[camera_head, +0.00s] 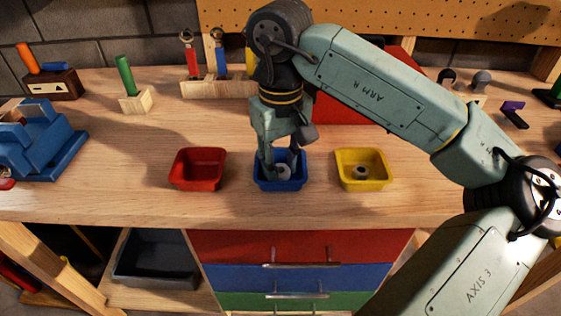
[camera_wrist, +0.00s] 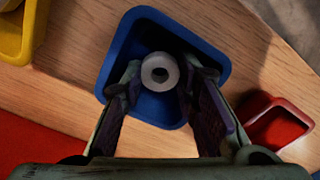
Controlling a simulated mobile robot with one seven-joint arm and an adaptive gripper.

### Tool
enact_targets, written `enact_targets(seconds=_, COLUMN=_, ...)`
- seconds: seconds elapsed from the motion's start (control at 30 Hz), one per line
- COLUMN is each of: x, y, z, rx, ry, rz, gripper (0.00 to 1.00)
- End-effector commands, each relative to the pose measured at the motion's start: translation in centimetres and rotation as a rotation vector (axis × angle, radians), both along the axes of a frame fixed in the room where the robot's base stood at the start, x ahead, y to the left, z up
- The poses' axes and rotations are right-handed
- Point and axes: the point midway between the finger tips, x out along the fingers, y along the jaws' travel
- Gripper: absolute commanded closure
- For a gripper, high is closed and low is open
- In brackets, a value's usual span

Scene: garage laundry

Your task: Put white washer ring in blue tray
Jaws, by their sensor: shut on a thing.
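The white washer ring (camera_head: 283,172) is at the blue tray in the middle of the workbench. In the wrist view the ring (camera_wrist: 159,72) sits between my fingertips, over the inside of the blue tray (camera_wrist: 117,47). The blue tray also shows in the head view (camera_head: 280,186). My gripper (camera_head: 282,168) points down into the tray and is shut on the ring. In the wrist view my gripper's fingers (camera_wrist: 160,85) lie on either side of it. I cannot tell whether the ring touches the tray floor.
A red tray (camera_head: 198,169) stands to the left and a yellow tray (camera_head: 363,170), holding a small grey ring (camera_head: 360,173), to the right. A blue vise (camera_head: 40,140) is at the far left. A green cylinder (camera_head: 125,75) stands on a wooden block. The bench front is clear.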

Motion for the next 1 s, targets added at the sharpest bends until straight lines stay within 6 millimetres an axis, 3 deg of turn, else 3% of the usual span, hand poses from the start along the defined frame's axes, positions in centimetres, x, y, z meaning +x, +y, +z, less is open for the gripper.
enact_targets(seconds=0.17, x=0.0, y=0.0, z=-0.1, rx=0.000, ry=0.000, rz=0.000, gripper=0.64)
enact_targets(seconds=0.57, x=0.1, y=0.0, z=0.9, rx=0.000, ry=-0.002, rz=-0.001, gripper=0.64)
enact_targets(seconds=1.0, x=0.0, y=0.0, z=10.0, rx=-0.002, ry=-0.003, rz=-0.003, gripper=0.64)
